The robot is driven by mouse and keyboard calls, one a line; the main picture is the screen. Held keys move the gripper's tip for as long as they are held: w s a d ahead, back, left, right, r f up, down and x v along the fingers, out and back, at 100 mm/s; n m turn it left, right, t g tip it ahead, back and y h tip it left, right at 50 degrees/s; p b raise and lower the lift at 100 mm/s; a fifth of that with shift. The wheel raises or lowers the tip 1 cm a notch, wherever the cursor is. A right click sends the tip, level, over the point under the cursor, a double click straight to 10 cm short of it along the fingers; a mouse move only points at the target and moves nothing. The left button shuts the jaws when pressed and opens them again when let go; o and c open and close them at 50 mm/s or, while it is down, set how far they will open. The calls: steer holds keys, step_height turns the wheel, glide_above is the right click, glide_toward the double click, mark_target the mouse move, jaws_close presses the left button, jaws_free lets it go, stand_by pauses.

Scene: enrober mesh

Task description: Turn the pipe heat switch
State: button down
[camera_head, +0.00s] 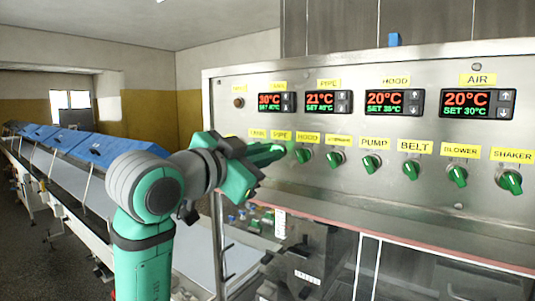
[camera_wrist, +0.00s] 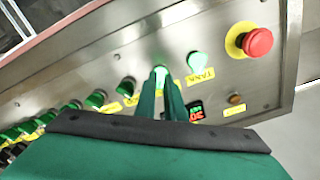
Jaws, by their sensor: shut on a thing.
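The pipe heat switch (camera_wrist: 160,70) is a green knob on the steel control panel, and in the wrist view it sits between my fingertips. My gripper (camera_wrist: 160,82) is shut on it, with one green finger on each side. In the head view my gripper (camera_head: 278,151) reaches the panel just below the yellow PIPE label (camera_head: 281,135) and hides the switch. The knob's exact angle is hard to make out. The PIPE display (camera_head: 327,102) reads 21°C with SET 40°C.
The green tank switch (camera_wrist: 197,62) is close beside my fingers, and the hood switch (camera_head: 303,155) is on the other side. Several more switches run along the panel (camera_head: 420,135). A red emergency button (camera_wrist: 258,42) stands out near the panel's end. A blue-covered conveyor (camera_head: 105,150) lies left.

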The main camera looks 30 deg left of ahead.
stand_by(0.4)
steer(key=c, duration=1.8)
jaws_free()
steer(key=shift+c, duration=0.2)
steer(key=s+a, duration=0.1)
steer(key=s, duration=0.9)
steer(key=shift+s+a, duration=0.35)
